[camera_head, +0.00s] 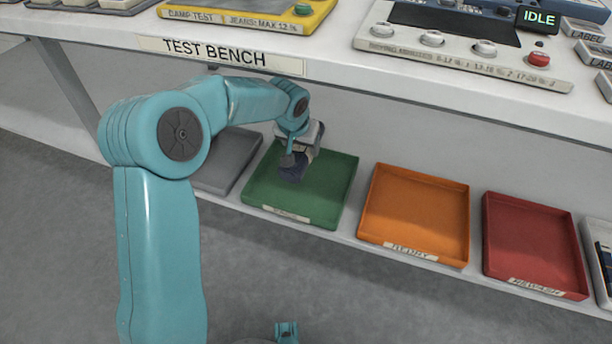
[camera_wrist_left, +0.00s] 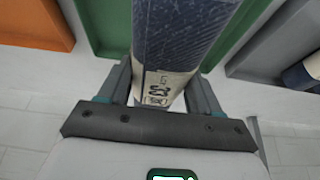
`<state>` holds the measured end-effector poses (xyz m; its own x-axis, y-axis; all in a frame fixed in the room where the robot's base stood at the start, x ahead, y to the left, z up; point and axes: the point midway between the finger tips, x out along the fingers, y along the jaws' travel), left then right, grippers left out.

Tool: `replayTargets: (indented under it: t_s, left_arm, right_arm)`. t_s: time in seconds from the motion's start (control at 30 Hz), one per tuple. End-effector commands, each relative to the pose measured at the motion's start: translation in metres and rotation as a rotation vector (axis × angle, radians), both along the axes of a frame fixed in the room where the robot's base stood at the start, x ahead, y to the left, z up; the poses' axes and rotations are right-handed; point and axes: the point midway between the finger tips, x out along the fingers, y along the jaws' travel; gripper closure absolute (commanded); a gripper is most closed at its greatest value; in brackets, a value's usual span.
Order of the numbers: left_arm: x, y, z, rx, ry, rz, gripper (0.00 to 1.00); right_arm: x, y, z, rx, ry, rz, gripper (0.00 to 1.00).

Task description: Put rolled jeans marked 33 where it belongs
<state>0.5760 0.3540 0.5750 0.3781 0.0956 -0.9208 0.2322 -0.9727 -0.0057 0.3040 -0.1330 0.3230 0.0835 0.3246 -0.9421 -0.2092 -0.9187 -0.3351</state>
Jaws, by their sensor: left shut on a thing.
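The rolled jeans marked 33 (camera_wrist_left: 185,35) are dark blue denim with a cream band printed 33. My left gripper (camera_wrist_left: 160,95) is shut on them, with a finger on each side of the band. In the head view my left gripper (camera_head: 297,150) is over the green tray (camera_head: 335,190), with the dark roll (camera_head: 292,171) hanging below it. Whether the roll touches the tray floor I cannot tell. The green tray also shows behind the roll in the wrist view (camera_wrist_left: 103,35). The label on the green tray is too small to read. My right gripper is not seen.
On the low shelf, a grey tray (camera_head: 228,165) stands left of the green one. An orange tray (camera_head: 415,210) and a red tray (camera_head: 530,240) stand to its right. The test bench edge (camera_head: 350,85) overhangs the shelf. Another roll (camera_wrist_left: 303,72) shows at the wrist view's right.

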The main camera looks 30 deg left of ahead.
Motion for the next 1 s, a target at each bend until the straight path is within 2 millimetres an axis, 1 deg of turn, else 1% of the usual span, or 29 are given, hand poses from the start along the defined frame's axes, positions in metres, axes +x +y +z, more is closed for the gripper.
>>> replayTargets:
  t_s: [0.03,0.2,0.37,0.5,0.57,0.63,0.83,0.93,0.97,1.0]
  left_arm:
    - [-0.001,0.000,-0.010,0.000,0.001,-0.001,0.88]
    - [-0.004,-0.001,-0.043,-0.001,0.002,-0.001,0.88]
    - [-0.004,-0.001,-0.059,0.000,0.000,-0.001,0.88]
    - [-0.004,-0.002,-0.087,0.000,0.002,-0.001,0.88]
    - [-0.003,-0.002,-0.095,0.000,0.002,-0.002,0.88]
    - [-0.002,-0.002,-0.098,0.000,0.000,-0.001,0.88]
    - [-0.001,-0.002,-0.096,0.000,0.000,-0.001,0.88]
    - [0.000,-0.002,-0.099,0.000,0.000,-0.001,0.88]
    - [0.000,-0.002,-0.100,0.000,0.002,-0.002,0.33]
    - [0.000,-0.002,-0.099,0.000,0.002,-0.002,0.20]
  right_arm:
    - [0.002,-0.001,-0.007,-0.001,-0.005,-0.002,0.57]
    - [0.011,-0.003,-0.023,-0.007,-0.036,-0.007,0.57]
    - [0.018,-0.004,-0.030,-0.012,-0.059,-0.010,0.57]
    - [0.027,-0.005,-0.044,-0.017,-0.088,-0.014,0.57]
    - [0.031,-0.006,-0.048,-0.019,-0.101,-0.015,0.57]
    - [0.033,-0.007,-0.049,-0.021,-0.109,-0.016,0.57]
    - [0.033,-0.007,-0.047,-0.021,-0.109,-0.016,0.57]
    - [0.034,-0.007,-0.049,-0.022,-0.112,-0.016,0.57]
    - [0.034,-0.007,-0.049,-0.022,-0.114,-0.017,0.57]
    - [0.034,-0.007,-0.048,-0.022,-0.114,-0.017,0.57]
